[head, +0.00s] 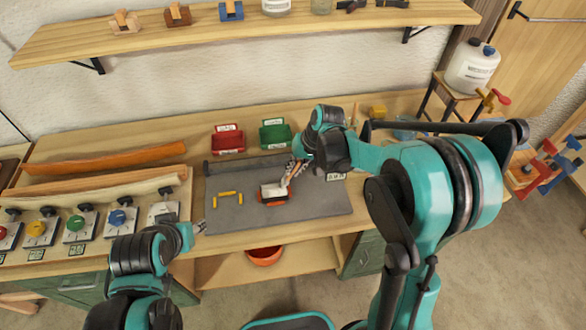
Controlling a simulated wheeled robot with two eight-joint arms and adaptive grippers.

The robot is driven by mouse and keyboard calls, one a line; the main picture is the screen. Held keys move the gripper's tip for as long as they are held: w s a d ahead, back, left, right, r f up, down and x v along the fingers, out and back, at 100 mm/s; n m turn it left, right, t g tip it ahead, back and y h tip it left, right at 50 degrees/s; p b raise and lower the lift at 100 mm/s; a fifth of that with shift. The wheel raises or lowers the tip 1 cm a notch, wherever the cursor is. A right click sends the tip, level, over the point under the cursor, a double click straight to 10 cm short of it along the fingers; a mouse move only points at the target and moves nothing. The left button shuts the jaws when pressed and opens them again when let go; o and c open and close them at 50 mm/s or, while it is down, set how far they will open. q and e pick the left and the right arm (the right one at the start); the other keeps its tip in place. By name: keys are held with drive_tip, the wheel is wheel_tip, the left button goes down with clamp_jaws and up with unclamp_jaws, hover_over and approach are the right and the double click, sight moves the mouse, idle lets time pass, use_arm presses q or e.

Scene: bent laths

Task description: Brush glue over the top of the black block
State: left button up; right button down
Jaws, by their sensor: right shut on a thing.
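On the grey mat (310,205) lies a small block (274,200) with dark sides, a pale top and an orange lower edge; I take it for the black block. My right gripper (294,172) is just above and behind it, shut on a slim tool, probably the brush, whose tip is close to the block's right end. I cannot tell whether the tip touches the top. The gripper hides part of the tool. My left gripper (200,228) is at the mat's left front edge, apart from the block; its fingers are too small to read.
Yellow pieces (228,193) lie left of the block. A dark bar (245,165) runs along the mat's back. Red (229,141) and green (276,136) bins stand behind it. Knobbed panels (77,229) and wooden strips (105,160) fill the left. The mat's right front is clear.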

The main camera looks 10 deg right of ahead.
sight(284, 184)
drive_tip(key=shift+a+b, duration=0.35)
drive_tip(key=shift+a, duration=1.3)
drive_tip(key=shift+d, duration=1.95)
drive_tip(key=shift+r+p, duration=2)
drive_tip(key=shift+r, duration=1)
drive_tip(key=shift+r+p, duration=1.05)
drive_tip(key=shift+r, duration=0.5)
